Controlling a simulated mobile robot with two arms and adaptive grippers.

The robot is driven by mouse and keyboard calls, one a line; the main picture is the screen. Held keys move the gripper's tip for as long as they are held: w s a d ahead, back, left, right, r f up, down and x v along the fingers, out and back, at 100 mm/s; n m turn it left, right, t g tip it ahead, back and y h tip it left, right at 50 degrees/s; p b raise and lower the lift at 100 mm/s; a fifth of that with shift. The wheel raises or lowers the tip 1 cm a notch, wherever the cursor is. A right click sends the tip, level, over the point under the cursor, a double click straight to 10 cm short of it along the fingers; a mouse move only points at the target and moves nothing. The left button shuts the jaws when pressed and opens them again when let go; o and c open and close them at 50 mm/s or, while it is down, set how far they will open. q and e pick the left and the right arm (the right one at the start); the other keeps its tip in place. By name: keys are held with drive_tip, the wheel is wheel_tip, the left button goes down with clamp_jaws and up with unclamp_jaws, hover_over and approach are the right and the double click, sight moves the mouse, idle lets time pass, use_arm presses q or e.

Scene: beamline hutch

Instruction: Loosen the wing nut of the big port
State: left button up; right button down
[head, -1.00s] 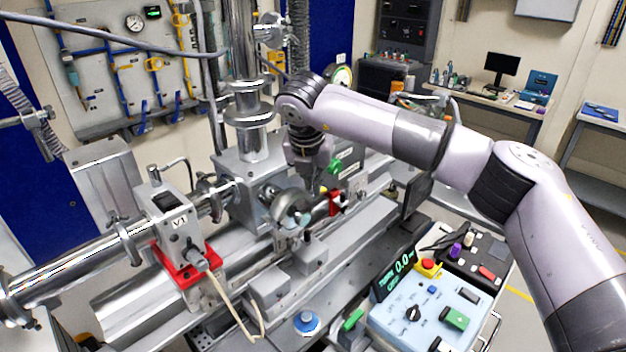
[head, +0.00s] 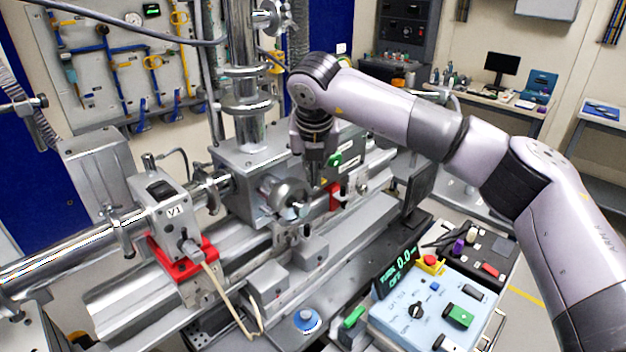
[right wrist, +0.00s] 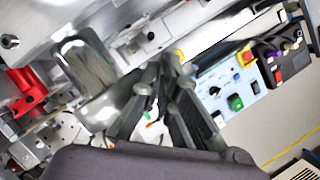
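The big port looks to be the shiny round flange (head: 283,193) on the front of the grey cube chamber (head: 240,180). A clamp with small bright parts (head: 302,209) sits at its right edge; the wing nut itself is too small to make out. My right gripper (head: 315,182) points down just right of and behind the flange, apart from it as far as I can tell. In the right wrist view its dark fingers (right wrist: 163,80) lean towards each other with a narrow gap, and nothing clear is held. A shiny rounded metal part (right wrist: 85,65) lies beside them. My left gripper is out of view.
A V1 valve (head: 165,212) on a red bracket (head: 180,262) stands left on the beam pipe. A red clamp (head: 334,196) and green knob (head: 335,159) are close to my right gripper. A blue control box (head: 425,312) stands at front right.

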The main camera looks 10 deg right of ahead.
drive_tip(key=shift+d+f+n+y+b, duration=0.1)
drive_tip(key=shift+f+n+y+b, duration=0.25)
drive_tip(key=shift+n+b, duration=0.55)
drive_tip(key=shift+d+r+n+y+b, duration=0.15)
drive_tip(key=shift+n+y+b, duration=0.35)
drive_tip(key=shift+n, duration=0.9)
drive_tip(key=shift+d+r+n+y+b, duration=0.2)
drive_tip(key=shift+n+y, duration=0.45)
drive_tip(key=shift+n, duration=0.75)
drive_tip(key=shift+a+n+g, duration=0.1)
drive_tip(key=shift+n+g, duration=0.2)
drive_tip(key=c, duration=1.8)
unclamp_jaws()
drive_tip(key=shift+c, duration=0.2)
